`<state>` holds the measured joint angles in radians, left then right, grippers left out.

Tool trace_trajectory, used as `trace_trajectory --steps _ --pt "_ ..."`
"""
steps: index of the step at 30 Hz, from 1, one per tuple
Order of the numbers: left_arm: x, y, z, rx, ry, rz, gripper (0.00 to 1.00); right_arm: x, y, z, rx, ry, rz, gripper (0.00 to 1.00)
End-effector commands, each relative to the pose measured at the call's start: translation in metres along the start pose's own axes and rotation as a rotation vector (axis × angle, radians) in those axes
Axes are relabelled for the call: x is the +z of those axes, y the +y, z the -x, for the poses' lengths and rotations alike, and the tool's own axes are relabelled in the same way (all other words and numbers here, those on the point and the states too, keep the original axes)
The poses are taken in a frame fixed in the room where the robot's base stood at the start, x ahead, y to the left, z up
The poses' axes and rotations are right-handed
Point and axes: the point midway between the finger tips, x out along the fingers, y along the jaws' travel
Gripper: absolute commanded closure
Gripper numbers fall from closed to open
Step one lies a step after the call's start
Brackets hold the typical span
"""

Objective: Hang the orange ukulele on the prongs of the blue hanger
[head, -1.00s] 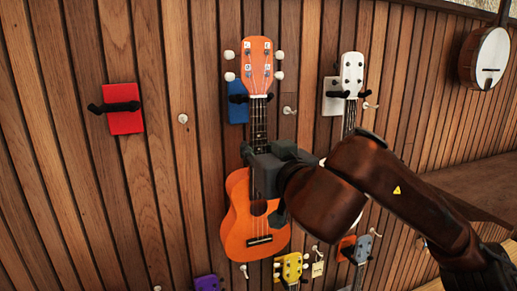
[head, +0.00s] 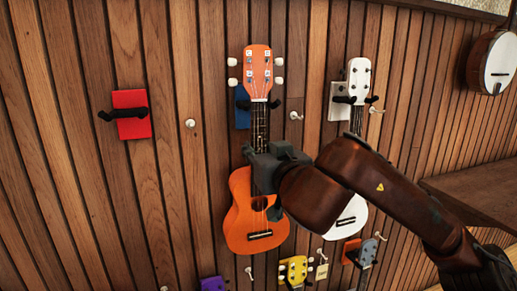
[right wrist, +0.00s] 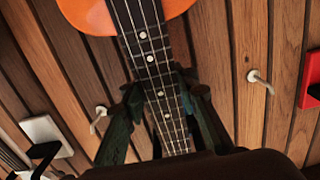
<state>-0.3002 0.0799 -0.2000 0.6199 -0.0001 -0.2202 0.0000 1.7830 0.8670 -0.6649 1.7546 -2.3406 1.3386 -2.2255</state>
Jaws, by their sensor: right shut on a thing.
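The orange ukulele (head: 244,213) hangs upright in the head view, its headstock (head: 258,66) at the top. The blue hanger (head: 242,118) is on the wall behind its upper neck, mostly covered. Black prongs (head: 243,104) show on both sides of the neck, just below the headstock. Whether they bear its weight I cannot tell. My right gripper (head: 262,178) is shut on the neck just above the body. The right wrist view shows the fingers (right wrist: 162,105) on either side of the fretted neck (right wrist: 147,50). My left gripper is out of view.
A red hanger (head: 131,128) with empty prongs is at left. A white ukulele (head: 358,78) hangs close on the right, partly behind my right arm. Yellow (head: 293,270) and purple (head: 212,284) headstocks show below. Small pegs (head: 190,123) stick out of the wall. A banjo (head: 497,62) hangs far right.

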Motion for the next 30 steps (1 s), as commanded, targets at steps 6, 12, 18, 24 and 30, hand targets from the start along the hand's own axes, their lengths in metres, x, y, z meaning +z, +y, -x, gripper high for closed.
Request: trace_trajectory --steps 6,12,18,24,30 --pt "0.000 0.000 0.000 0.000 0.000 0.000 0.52 -0.002 0.000 0.001 0.000 0.003 0.000 1.00" --pt "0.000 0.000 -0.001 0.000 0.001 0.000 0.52 -0.001 0.000 0.001 0.000 0.003 0.000 1.00" --pt "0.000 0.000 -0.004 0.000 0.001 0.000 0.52 0.004 0.000 0.000 0.000 0.004 0.000 1.00" --pt "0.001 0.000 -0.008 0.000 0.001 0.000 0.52 0.008 0.000 0.000 0.001 0.004 0.001 1.00" --pt "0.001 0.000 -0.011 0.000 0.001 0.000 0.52 0.013 0.000 0.000 0.001 0.004 0.001 1.00"
